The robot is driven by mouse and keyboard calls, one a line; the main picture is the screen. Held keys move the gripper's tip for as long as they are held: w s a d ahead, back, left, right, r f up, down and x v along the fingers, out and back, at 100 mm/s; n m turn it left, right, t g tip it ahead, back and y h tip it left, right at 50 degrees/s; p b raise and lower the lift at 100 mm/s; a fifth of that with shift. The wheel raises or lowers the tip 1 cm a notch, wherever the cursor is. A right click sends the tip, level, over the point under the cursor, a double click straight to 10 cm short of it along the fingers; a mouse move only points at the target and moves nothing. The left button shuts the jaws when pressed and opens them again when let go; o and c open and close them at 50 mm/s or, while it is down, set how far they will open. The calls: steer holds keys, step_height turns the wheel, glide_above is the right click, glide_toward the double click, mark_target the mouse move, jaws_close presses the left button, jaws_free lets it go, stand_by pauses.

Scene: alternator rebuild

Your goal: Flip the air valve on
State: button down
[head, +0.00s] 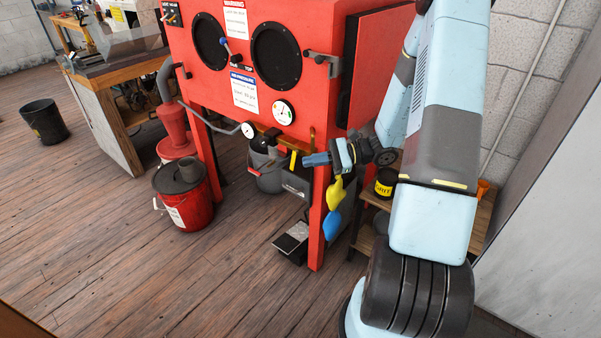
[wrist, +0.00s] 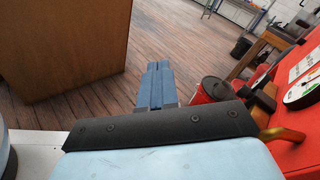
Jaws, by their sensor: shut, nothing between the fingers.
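The air valve with its yellow lever (head: 293,160) sits under the front of the red blasting cabinet, on brass-coloured pipework (head: 300,147). The lever hangs roughly downward. My gripper (head: 306,159) points left just to the right of the lever in the head view; whether it touches the lever I cannot tell. In the wrist view my blue fingers (wrist: 155,78) are together with nothing between them. A brass-coloured pipe (wrist: 283,133) shows at the right there, beside the red cabinet; the yellow lever is not visible in that view.
The red cabinet (head: 215,75) stands above, with gauges (head: 283,112) on its front. A yellow piece (head: 337,194) and a blue piece (head: 331,224) hang near its right front leg. A red bucket (head: 184,197) stands left.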

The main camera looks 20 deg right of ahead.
steer(key=w+d+f+m+t, duration=0.3)
steer(key=d+f+m+t, duration=0.2)
steer(key=f+m+t, duration=0.4)
steer(key=m+t+h, duration=0.5)
glide_toward(294, 160)
steer(key=s+d+f, duration=0.5)
steer(key=shift+a+r, duration=0.1)
steer(key=shift+a, duration=0.05)
steer(key=x, duration=1.4)
steer(key=shift+s+a, duration=0.15)
